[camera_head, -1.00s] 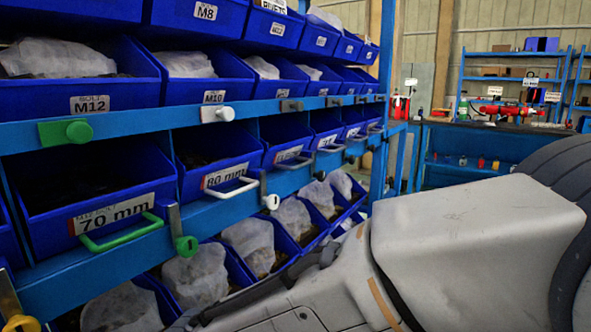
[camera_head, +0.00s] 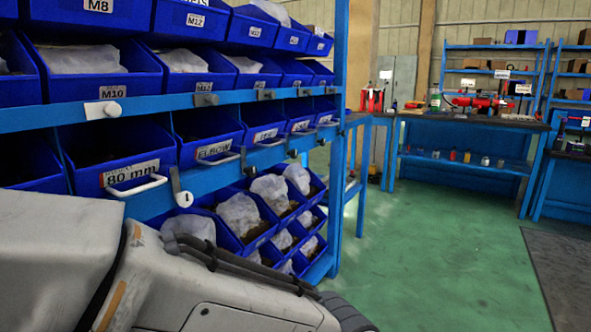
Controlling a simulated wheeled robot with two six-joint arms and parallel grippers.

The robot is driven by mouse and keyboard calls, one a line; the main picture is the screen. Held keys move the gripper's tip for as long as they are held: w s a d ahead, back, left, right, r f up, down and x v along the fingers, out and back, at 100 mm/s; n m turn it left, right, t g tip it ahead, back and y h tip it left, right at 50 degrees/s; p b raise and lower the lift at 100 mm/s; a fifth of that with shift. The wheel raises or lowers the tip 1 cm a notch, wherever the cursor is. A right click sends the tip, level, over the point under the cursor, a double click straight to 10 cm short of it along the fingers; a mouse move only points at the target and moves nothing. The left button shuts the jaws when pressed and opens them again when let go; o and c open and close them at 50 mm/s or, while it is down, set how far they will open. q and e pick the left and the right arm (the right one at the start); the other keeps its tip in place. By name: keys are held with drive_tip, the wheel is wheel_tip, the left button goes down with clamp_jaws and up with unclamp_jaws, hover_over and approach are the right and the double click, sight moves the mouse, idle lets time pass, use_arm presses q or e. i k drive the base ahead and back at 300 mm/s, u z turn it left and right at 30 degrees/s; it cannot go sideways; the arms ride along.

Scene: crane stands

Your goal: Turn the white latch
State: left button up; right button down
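Two white-knobbed latches show in the head view. The upper white latch (camera_head: 104,109) is on the upper blue rail, its plate lying level. The lower white latch (camera_head: 182,190) is on the lower rail, its plate upright with the round knob at the bottom. It stands just right of the blue 80 mm bin (camera_head: 130,172), which has a white handle (camera_head: 138,187). My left arm crosses the lower left below the latches and covers part of the lower bins. No gripper fingers show; my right arm is out of view.
A blue rack of bins fills the left side, with grey-knobbed latches farther along the rails. Its end post (camera_head: 340,110) stands mid-picture. Open green floor (camera_head: 440,250) lies to the right. A blue workbench (camera_head: 460,165) and shelves stand at the back.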

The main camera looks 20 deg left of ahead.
sight(185, 198)
drive_tip(key=z, duration=0.8)
drive_tip(key=k, duration=0.75)
drive_tip(key=u, duration=1.1)
drive_tip(key=i, duration=0.5)
